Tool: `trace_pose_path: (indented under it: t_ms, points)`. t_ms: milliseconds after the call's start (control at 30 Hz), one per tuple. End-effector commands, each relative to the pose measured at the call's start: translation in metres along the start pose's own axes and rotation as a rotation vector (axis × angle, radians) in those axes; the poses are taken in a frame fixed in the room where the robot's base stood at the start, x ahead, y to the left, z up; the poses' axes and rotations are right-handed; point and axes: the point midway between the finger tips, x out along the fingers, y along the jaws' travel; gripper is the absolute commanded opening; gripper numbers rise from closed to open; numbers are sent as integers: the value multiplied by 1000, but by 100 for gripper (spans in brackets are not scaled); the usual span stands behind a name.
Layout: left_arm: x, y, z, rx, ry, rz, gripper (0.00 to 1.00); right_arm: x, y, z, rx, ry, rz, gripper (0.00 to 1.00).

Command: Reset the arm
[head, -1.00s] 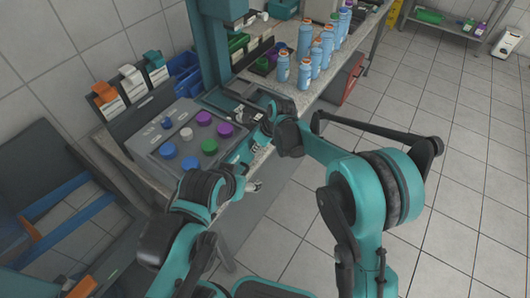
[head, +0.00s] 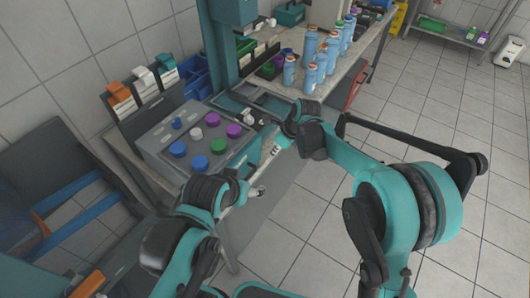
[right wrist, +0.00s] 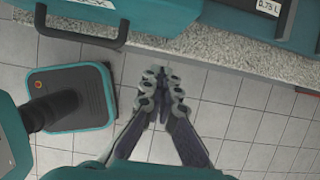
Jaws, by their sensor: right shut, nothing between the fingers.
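My right arm reaches in from the lower right of the head view and bends back along the bench's front edge. Its gripper (head: 258,191) is small there and partly crowded by my other arm. In the right wrist view the right gripper (right wrist: 163,95) is shut and empty, over the tiled floor just off the counter's edge. My left arm shows at the lower left of the head view, but I cannot make out its gripper.
A grey box with coloured knobs (head: 157,145) stands on the bench beside my arms. Several blue bottles (head: 310,48) stand farther back. The counter edge (right wrist: 215,58) is close to the right gripper. The tiled floor (head: 470,115) at right is clear.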

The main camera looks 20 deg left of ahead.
Motion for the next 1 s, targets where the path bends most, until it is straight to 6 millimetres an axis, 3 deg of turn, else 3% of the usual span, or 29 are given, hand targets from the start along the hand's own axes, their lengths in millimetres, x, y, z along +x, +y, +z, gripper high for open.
trace_pose_path:
  t_ms: [100,300,667,767,867,1000]
  points:
    - [-9,0,-7,0,1,0,70,-31,-1,0,3,1,-1,0]
    - [-15,0,-11,0,0,0,70,-59,-1,0,2,2,0,0]
    - [-15,0,-11,0,0,0,70,-69,-1,-3,-10,2,-5,0]
    - [-13,0,-10,0,0,0,70,-84,-2,-15,-83,3,-30,0]
    - [-10,0,-7,0,0,0,70,-112,-1,-41,-241,13,-81,0]
    - [-4,0,-3,0,0,0,70,-157,7,-94,-553,64,-174,0]
